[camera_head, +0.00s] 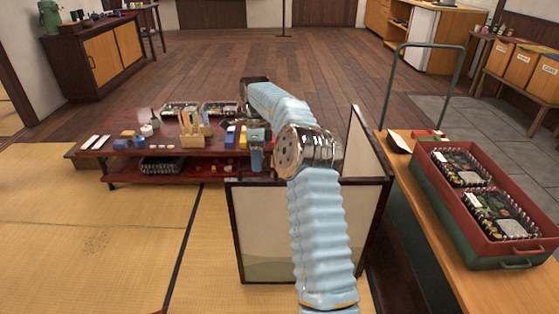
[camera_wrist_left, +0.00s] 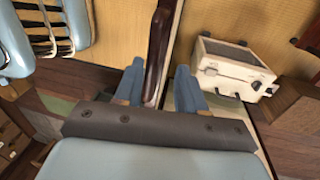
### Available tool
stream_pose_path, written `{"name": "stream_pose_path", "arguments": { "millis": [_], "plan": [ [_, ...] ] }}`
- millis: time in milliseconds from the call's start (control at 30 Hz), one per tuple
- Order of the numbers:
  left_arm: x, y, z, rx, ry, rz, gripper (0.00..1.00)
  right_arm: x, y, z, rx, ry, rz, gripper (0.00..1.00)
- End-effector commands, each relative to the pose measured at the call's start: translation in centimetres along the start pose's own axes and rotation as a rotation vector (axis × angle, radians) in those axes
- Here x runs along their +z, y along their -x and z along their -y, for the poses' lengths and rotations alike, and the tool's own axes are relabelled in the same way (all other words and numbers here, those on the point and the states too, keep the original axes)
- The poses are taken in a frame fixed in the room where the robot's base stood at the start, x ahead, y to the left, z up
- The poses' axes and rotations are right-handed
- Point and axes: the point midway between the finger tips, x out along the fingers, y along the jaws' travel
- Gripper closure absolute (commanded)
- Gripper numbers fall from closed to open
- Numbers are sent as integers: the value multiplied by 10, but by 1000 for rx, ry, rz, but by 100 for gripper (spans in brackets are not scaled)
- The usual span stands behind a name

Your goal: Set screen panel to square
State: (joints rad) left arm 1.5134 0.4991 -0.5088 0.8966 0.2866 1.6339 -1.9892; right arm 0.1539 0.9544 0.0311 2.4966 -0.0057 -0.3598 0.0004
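The folding screen stands on the floor in the head view, with dark frames and cream faces. Its front panel (camera_head: 275,225) faces me. Its other panel (camera_head: 369,150) runs back from the front panel's right end; I cannot tell the exact angle between them. My left gripper (camera_head: 257,160) is at the front panel's top edge, near its left end. In the left wrist view, its two blue-grey fingers (camera_wrist_left: 160,88) stand apart on either side of a dark frame edge (camera_wrist_left: 156,50). A gap shows at the right finger. My forearm hides part of the screen. My right gripper is not in view.
A low red-brown table (camera_head: 120,149) with many small items stands just behind and left of the screen. A wooden counter (camera_head: 428,240) with a red and green crate (camera_head: 415,180) is close on the right. Tatami (camera_head: 90,235) at left is clear.

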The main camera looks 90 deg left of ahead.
Motion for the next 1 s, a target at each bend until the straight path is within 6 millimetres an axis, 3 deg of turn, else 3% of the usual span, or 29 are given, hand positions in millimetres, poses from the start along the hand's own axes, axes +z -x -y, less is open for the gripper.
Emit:
{"name": "stream_pose_path", "arguments": {
  "millis": [267, 600, 1000],
  "plan": [
    [2, 2, -2, 7, 6, 2, 60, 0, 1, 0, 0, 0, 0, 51],
    [2, 52, 1, 3, 3, 3, 60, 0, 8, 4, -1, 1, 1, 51],
    [1, 73, 0, 5, 3, 1, 60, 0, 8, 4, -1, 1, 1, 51]
  ]
}}
